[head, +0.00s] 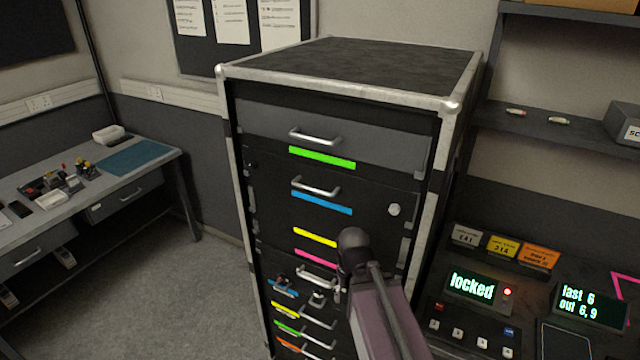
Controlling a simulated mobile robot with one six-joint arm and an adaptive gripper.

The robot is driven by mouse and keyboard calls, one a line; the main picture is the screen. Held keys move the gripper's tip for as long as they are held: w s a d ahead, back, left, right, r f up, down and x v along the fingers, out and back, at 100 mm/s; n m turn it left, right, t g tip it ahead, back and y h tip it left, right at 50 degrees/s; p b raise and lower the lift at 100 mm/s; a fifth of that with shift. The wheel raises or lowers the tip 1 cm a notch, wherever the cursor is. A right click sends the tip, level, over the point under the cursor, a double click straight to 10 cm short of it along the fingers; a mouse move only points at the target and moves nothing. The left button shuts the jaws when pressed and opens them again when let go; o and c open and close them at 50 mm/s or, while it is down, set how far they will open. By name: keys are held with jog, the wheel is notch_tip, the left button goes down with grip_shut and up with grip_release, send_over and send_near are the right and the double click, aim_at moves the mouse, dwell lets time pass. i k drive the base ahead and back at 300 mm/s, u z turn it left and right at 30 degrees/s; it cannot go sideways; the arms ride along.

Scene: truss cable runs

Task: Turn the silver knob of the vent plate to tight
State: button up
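A small silver knob (394,210) sits at the right side of a dark front panel (370,196) in the tall rack, in the head view. The panel has a silver handle and a blue strip. I cannot make out vent slots on it, or whether the knob is tight. My arm reaches up from the bottom of the view, and its dark rounded joint is below and left of the knob, apart from it in the picture. My gripper's fingers do not show.
The metal-edged rack (455,150) carries a grey drawer (375,145) above and several small handled drawers below. My arm covers its lower right. A console (470,325) with a "locked" display stands at right, a workbench (150,165) at left. Floor between bench and rack is clear.

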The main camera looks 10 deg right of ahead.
aim_at(395, 209)
jog(key=u, duration=0.5)
jog(key=k, duration=0.95)
jog(key=z, duration=0.55)
